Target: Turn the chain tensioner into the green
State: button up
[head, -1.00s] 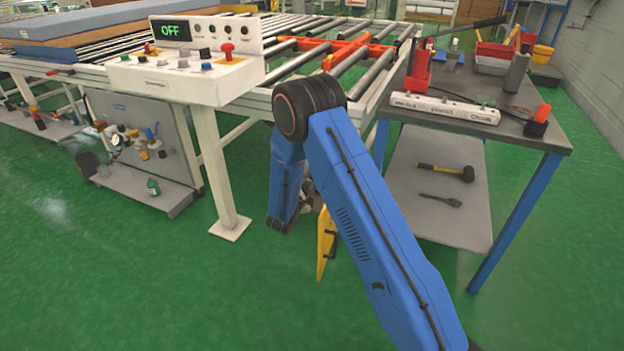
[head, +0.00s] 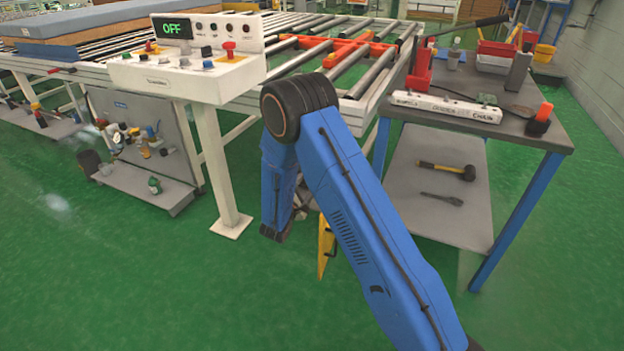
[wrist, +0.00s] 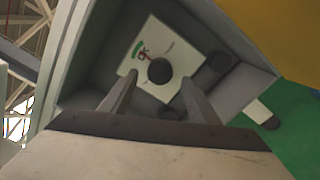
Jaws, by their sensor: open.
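In the wrist view a dark round knob (wrist: 160,71), apparently the chain tensioner, sits on a white plate (wrist: 148,50) inside a grey box. Which mark the tensioner points at is too small to tell. My gripper (wrist: 158,88) is open. Its two fingers reach toward the plate, one on each side of the knob in the picture, and contact cannot be told. In the head view my arm hides the gripper and the tensioner.
Grey walls (wrist: 215,35) enclose the plate closely. A yellow panel (head: 326,245) hangs below the conveyor beside my arm. A control panel (head: 190,75) reading OFF stands at the left, and a workbench (head: 545,138) with tools at the right. Green floor is clear in front.

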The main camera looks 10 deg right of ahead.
jog(key=v, duration=1.2)
jog(key=shift+s+a, duration=0.2)
jog(key=shift+s, duration=0.15)
